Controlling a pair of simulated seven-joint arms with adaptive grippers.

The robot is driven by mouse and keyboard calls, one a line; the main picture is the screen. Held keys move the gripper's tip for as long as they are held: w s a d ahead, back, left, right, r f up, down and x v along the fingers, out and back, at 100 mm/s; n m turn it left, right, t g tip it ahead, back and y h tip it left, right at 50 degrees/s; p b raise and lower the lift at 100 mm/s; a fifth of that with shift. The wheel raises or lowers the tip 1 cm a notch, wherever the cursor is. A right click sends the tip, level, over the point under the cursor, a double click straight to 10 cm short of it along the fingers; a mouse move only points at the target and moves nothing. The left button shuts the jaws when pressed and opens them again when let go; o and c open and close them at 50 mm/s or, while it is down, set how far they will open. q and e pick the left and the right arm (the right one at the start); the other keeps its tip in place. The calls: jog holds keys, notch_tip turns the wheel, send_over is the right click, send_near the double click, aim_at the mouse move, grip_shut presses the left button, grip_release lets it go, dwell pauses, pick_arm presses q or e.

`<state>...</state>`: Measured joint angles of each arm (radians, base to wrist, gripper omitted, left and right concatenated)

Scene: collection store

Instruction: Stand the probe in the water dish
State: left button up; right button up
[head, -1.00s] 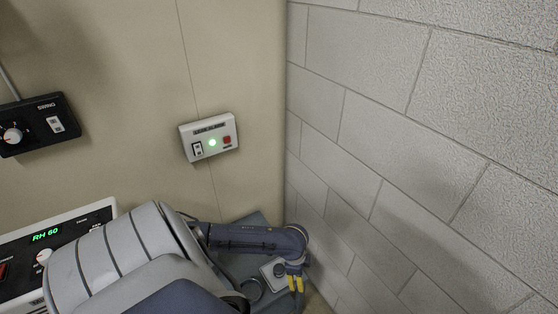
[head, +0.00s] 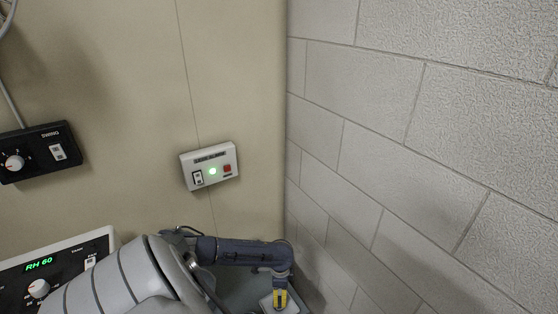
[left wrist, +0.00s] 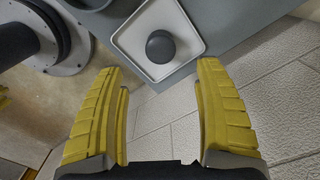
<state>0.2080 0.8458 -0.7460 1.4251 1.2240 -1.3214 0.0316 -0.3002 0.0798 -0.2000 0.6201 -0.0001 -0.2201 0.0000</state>
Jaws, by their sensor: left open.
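Beyond the fingertips is a white square tray-like piece (left wrist: 125,42) with a raised rim. A round dark grey knob or cap (left wrist: 160,46) stands at its middle, apart from the fingers. I cannot tell whether this is the probe seen end-on. I make out no water dish for certain. My right gripper is not in view.
The square piece rests on a grey surface (left wrist: 225,22) whose edge runs close by. A pale block wall (head: 400,150) rises at the right. A white box with a green light (head: 209,166), a black dial box (head: 38,153) and an "RH 60" unit (head: 60,270) are at the left.

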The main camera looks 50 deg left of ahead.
aim_at(279, 301)
pick_arm(q)
jog(key=shift+a+f, duration=0.15)
jog(key=shift+f, duration=4.05)
jog(key=c, duration=1.5)
grip_shut()
